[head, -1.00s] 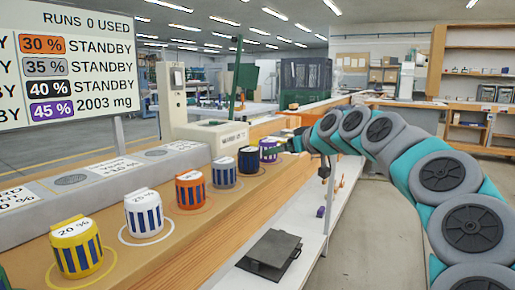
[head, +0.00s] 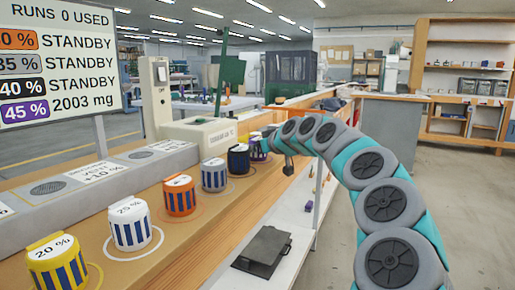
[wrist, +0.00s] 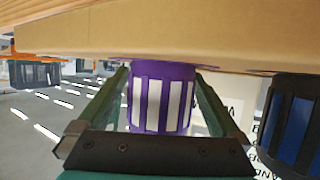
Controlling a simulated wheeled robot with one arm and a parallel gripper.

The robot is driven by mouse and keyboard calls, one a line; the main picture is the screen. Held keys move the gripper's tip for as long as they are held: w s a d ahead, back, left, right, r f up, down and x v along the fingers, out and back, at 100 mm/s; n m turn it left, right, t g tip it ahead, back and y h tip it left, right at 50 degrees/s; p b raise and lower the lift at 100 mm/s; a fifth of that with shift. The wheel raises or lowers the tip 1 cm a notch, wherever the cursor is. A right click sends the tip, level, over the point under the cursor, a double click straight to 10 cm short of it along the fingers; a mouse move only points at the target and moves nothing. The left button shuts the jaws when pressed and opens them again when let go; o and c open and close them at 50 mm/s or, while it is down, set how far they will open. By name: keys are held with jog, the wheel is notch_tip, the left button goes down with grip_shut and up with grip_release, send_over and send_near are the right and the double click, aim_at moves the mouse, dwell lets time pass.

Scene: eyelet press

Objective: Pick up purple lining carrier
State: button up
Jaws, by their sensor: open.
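The purple lining carrier (wrist: 162,97), with white vertical stripes, stands between the two fingers of my gripper (wrist: 161,80) in the wrist view. The fingers are open, with a narrow gap visible on each side of it. The wrist picture appears upside down, with the wooden bench at the top. In the head view the purple carrier (head: 257,147) is at the far end of the row, partly hidden by the navy carrier and my gripper (head: 268,143).
Grey-blue (head: 214,175), orange (head: 180,195), white (head: 130,223) and yellow (head: 56,263) carriers line the wooden bench. A beige press (head: 205,133) stands behind.

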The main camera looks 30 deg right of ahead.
jog(key=shift+w, duration=0.1)
jog(key=shift+c, duration=0.2)
jog(key=c, duration=1.4)
